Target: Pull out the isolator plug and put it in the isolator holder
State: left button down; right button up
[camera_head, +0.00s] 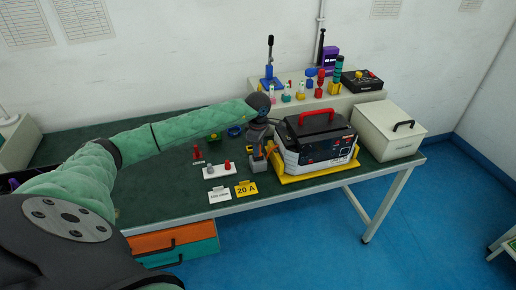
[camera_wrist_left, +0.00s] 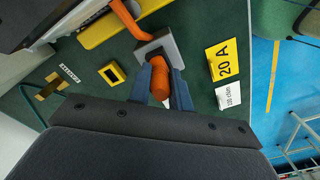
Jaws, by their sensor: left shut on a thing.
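The orange isolator plug (camera_wrist_left: 161,82) is between the two blue fingers of my left gripper (camera_wrist_left: 160,92) in the left wrist view, and the gripper is shut on it. The plug is at a grey block (camera_wrist_left: 168,45), with an orange cable or handle (camera_wrist_left: 125,18) rising from the block's far side. I cannot tell whether the plug is seated in the block or just above it. In the head view my left gripper (camera_head: 259,137) points down beside the device with the red handle (camera_head: 312,133), over the grey block (camera_head: 257,166). I cannot single out the isolator holder for certain.
A yellow 20 A card (camera_head: 246,188) and a white card (camera_head: 219,195) stand near the front edge. A white base with a red knob (camera_head: 219,171) is left of the block. A cream box (camera_head: 388,130) stands right; a shelf (camera_head: 345,99) with tools is behind.

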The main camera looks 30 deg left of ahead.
pick_arm(q)
jog(key=shift+w+r, duration=0.1)
jog(key=shift+r, duration=0.35)
dwell(0.4)
jog(key=shift+r, duration=0.3)
dwell(0.4)
jog(key=shift+r, duration=0.1)
dwell(0.5)
jog(key=shift+r, duration=1.1)
